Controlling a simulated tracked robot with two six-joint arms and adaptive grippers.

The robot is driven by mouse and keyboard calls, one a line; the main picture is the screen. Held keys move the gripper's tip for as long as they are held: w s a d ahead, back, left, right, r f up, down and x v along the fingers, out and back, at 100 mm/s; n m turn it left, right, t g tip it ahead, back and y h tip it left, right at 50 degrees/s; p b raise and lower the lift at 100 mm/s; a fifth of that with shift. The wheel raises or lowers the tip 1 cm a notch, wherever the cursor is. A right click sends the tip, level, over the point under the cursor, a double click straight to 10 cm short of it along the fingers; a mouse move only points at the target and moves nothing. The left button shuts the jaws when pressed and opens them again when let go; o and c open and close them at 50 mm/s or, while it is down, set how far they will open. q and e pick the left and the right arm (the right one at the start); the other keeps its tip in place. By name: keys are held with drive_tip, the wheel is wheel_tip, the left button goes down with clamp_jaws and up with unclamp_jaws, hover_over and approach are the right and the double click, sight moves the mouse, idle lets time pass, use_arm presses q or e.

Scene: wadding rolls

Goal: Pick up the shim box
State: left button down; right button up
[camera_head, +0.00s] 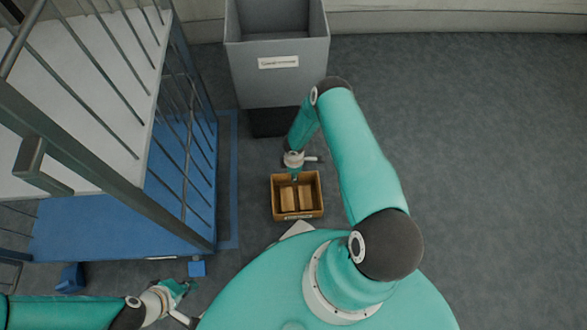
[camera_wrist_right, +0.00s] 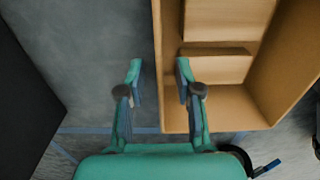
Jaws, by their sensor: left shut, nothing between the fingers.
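The shim box (camera_head: 318,205) is a small open brown box on the floor in the middle of the head view, with wooden shims (camera_head: 288,198) inside and a label on its near side. The box (camera_wrist_right: 290,60) also fills the upper right of the right wrist view. My right gripper (camera_wrist_right: 158,75) is open at the box's far wall, one finger over the inside and one outside. Whether the fingers touch the wall is unclear. In the head view the right gripper (camera_head: 296,175) is small and partly hidden. My left gripper (camera_head: 187,290) is shut and empty at lower left, away from the box.
A tall grey bin (camera_head: 277,85) with a label stands just behind the box. A barred rack with a white shelf and a blue base (camera_head: 120,230) stands at left, near my left arm. The grey floor (camera_head: 480,130) is clear at right.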

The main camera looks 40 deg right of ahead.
wheel_tip(320, 180, down, 5)
drive_tip(key=b, duration=0.3)
drive_tip(key=shift+r, duration=0.1)
drive_tip(key=shift+s+f, duration=0.1)
drive_tip(key=shift+f, duration=0.25)
drive_tip(key=shift+r, duration=0.1)
drive_tip(key=shift+c, duration=0.3)
clamp_jaws()
